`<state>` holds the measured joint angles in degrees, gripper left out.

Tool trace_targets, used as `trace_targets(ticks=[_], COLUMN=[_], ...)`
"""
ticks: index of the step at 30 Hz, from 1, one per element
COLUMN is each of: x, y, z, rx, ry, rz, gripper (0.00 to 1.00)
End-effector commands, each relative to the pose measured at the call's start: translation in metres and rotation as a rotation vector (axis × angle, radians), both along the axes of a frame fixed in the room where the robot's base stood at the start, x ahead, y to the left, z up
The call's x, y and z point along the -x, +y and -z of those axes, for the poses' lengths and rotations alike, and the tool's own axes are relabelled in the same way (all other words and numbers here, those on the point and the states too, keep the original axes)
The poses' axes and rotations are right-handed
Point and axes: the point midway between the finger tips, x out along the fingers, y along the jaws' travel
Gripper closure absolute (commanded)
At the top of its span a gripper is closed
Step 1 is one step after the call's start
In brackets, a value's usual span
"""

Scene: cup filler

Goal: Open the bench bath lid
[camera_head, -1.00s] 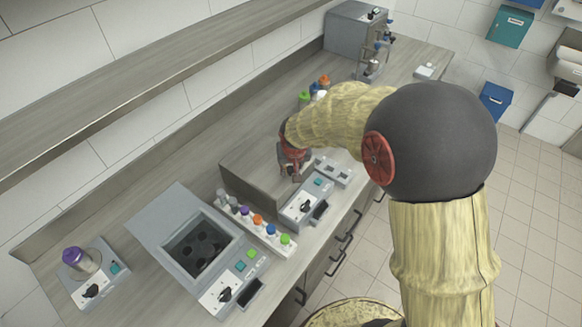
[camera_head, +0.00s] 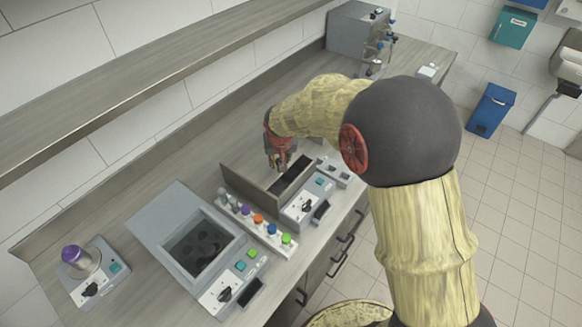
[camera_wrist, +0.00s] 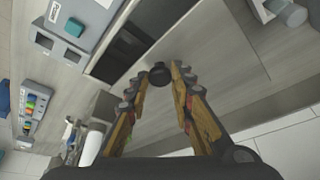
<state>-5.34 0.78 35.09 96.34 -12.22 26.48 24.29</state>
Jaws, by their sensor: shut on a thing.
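The bench bath (camera_head: 302,207) stands mid-bench, with a control panel at its front. The lid (camera_wrist: 205,55) and the strip (camera_wrist: 122,42) also show in the wrist view. My gripper (camera_head: 279,163) is over the lid. In the wrist view my gripper (camera_wrist: 159,72) has its fingers on both sides of a round black knob (camera_wrist: 158,76) on the lid and is shut on it. The fingers hide the knob in the head view.
A tube rack (camera_head: 262,230) with coloured caps stands close to the bath's left. A second, open bath (camera_head: 168,222) and a small device with a purple-capped vessel (camera_head: 78,256) are farther left. A grey machine (camera_head: 352,32) stands at the far end. The wall and shelf (camera_head: 130,75) run behind.

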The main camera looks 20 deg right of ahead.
Motion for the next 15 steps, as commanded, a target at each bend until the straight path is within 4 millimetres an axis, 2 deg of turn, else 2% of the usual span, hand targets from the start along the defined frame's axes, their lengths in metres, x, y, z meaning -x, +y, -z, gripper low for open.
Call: trace_targets(ticks=[1, 6, 9, 15], x=[-0.013, -0.041, -0.051, -0.055], y=[0.010, 0.031, 0.037, 0.040], z=[0.003, 0.001, 0.001, 0.000], rx=[0.000, 0.000, 0.001, 0.000], ry=[-0.002, -0.001, -0.001, 0.000], rz=[-0.005, -0.003, -0.001, 0.000], gripper=[1.00, 1.00, 1.00, 1.00])
